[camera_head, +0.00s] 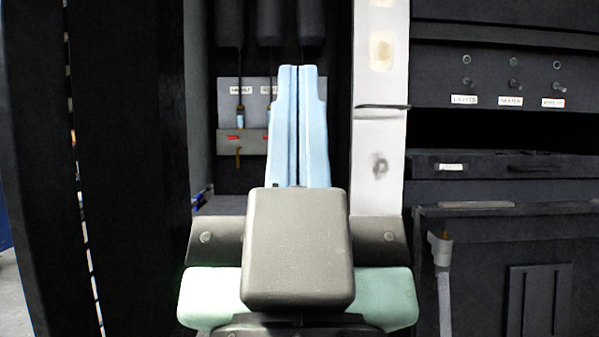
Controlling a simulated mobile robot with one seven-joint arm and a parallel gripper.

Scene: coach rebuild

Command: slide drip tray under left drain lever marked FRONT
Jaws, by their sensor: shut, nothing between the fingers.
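My gripper (300,72) reaches forward into a dark recess with its two pale blue fingers shut together and nothing between them. A left lever (240,108) with a dark rod and light blue tip stands on a grey panel left of my fingers. The small label (241,90) beside it seems to read FRONT, but it is blurred. A second label (267,90) is partly covered by my fingers. A brass-coloured outlet (238,157) hangs below the left lever. I cannot make out a drip tray; my gripper hides the middle of the recess floor.
Dark cylinders (270,22) hang at the recess top. A white post (378,170) stands close right of my gripper, and a dark wall (125,170) bounds the left. Labelled switches (513,85) and a dark case (500,164) are at right. Some recess floor (228,205) shows at lower left.

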